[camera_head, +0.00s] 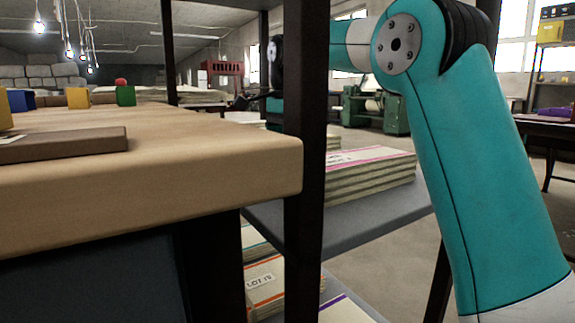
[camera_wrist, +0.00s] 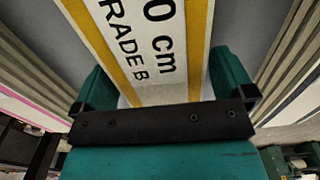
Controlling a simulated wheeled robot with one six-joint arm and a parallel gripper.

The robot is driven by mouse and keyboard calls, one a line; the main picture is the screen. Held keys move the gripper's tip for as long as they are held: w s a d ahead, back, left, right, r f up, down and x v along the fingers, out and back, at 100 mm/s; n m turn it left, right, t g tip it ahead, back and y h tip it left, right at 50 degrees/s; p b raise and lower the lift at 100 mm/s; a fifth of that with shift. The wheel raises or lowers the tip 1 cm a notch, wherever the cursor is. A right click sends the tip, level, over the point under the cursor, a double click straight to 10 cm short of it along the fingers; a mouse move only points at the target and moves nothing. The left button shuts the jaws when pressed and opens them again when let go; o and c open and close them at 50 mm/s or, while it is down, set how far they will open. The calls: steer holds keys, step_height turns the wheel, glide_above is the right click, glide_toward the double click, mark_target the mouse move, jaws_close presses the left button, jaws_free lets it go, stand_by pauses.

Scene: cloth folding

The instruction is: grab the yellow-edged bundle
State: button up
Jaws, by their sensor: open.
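The yellow-edged bundle (camera_wrist: 150,45) shows in the wrist view, running from the top edge down to the dark bar of my gripper (camera_wrist: 163,72). It has a white face with yellow bands and black print reading "0 cm" and "GRADE B". My gripper is open, with one teal finger on each side of the bundle's near end. A narrow gap shows by the right finger; contact on the left is unclear. The bundle's near end is hidden behind the gripper. In the head view I cannot make out this bundle, and a dark post hides much of my wrist.
A pink-edged stack (camera_head: 372,172) lies on a grey shelf (camera_head: 375,228); more bundles (camera_head: 266,285) lie below. In the wrist view, stacks stand left (camera_wrist: 28,85) and right (camera_wrist: 290,70). A dark post (camera_head: 304,120) and wooden table (camera_head: 200,160) stand close to my arm.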

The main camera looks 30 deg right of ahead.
steer(key=shift+f, duration=0.25)
steer(key=c, duration=0.9)
steer(key=shift+o, duration=0.2)
steer(key=shift+r, duration=0.1)
